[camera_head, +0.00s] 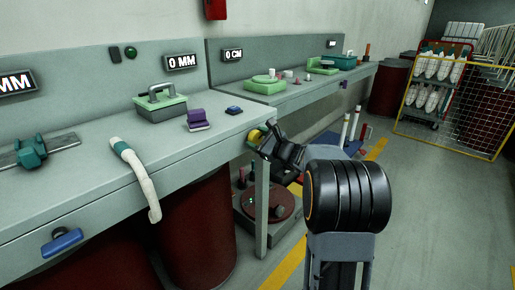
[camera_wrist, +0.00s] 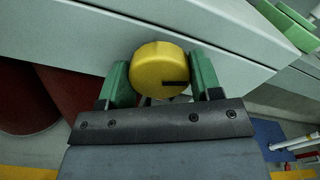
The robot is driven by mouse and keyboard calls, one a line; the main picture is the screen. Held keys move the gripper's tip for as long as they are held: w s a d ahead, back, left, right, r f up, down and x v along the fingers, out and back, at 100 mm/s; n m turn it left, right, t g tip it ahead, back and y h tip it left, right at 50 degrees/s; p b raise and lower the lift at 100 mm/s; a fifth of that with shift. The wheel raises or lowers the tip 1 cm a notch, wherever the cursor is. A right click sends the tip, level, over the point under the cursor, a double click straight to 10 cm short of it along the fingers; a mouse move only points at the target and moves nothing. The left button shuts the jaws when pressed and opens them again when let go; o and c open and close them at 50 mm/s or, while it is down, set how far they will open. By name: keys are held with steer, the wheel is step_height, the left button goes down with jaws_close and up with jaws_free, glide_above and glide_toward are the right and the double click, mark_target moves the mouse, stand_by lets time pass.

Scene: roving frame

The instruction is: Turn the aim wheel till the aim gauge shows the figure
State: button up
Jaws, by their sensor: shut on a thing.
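A yellow round wheel (camera_wrist: 160,66) sits at the front edge of the bench, between the two green fingers of my gripper (camera_wrist: 163,80). A dark notch on its face points right in the wrist view. In the head view the wheel (camera_head: 254,134) shows at the bench's end corner, partly hidden by my gripper (camera_head: 263,142), which is shut on it. A gauge reading 0 MM (camera_head: 183,62) and one reading 0 CM (camera_head: 233,55) are on the back panels. I cannot tell which is the aim gauge.
The near bench (camera_head: 60,205) holds a green box with a handle (camera_head: 160,106), a purple block (camera_head: 198,121) and a white-and-green hose (camera_head: 143,175). A round red-brown turntable (camera_head: 268,204) stands low under the wheel. The floor to the right is clear up to a yellow mesh fence (camera_head: 455,112).

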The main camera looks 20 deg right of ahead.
steer(key=shift+n+b, duration=1.1)
steer(key=shift+b, duration=0.2)
steer(key=o, duration=0.9)
steer(key=p+v, duration=0.1)
steer(key=v, duration=1.3)
